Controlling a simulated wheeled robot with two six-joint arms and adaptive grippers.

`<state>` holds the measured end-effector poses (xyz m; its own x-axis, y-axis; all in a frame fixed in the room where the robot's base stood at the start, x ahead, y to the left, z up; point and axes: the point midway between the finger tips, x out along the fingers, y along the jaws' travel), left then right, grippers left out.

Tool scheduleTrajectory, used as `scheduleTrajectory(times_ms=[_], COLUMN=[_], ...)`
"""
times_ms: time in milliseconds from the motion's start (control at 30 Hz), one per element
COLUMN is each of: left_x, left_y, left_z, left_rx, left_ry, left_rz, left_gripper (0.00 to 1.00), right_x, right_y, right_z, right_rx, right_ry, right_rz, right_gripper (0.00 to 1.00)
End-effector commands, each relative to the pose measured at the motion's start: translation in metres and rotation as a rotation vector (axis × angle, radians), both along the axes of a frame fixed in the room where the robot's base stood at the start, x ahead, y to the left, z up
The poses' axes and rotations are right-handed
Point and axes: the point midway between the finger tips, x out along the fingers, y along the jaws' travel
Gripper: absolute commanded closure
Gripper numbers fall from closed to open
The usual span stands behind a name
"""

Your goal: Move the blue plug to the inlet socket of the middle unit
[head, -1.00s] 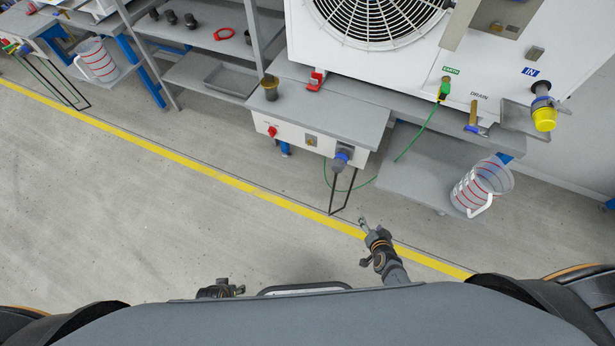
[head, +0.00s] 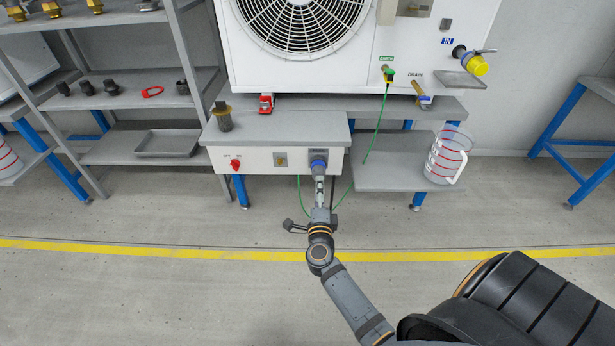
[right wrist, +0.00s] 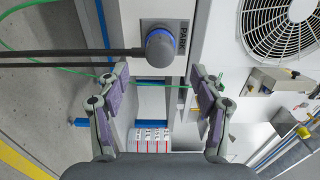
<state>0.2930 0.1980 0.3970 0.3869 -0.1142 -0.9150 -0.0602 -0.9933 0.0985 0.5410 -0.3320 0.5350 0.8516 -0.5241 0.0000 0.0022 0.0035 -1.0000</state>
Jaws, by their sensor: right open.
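The blue plug (head: 318,165) sits in a grey socket on the front of the grey-topped control box (head: 225,158). In the right wrist view the plug (right wrist: 162,45) is seen up close, beside a PARK label (right wrist: 184,38), with a dark cable running left. My right gripper (right wrist: 158,88) is open and empty, its two fingers spread with the plug just beyond them, not between the tips. In the head view it is just below the plug. My left gripper is out of view.
A green cable (head: 376,125) hangs from the EARTH point to below the box. A drain valve (head: 422,97), a small tray (head: 459,80) and a striped jug (head: 447,158) are on the right. A shelf rack (head: 130,80) stands left. The floor in front is clear.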

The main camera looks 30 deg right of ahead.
Motion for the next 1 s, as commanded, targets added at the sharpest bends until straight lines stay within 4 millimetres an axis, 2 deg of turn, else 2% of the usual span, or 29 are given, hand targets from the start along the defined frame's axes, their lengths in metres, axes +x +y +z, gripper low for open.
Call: scheduleTrajectory(times_ms=[267,567,700,1000], left_x=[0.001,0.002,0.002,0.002], left_y=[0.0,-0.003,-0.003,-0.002], left_z=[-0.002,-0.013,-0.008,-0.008], left_rx=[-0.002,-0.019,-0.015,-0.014], left_ry=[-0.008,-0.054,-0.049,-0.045], left_rz=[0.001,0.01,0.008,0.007], left_gripper=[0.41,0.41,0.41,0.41], right_x=[0.007,0.044,0.06,0.076], right_y=[-0.004,-0.026,-0.036,-0.046], right_z=[-0.001,-0.002,0.001,0.0], right_rx=[-0.002,-0.004,-0.003,-0.003], right_ry=[0.0,0.0,0.002,0.002], right_rz=[0.002,0.002,0.001,0.002], right_gripper=[0.34,0.34,0.34,0.34])
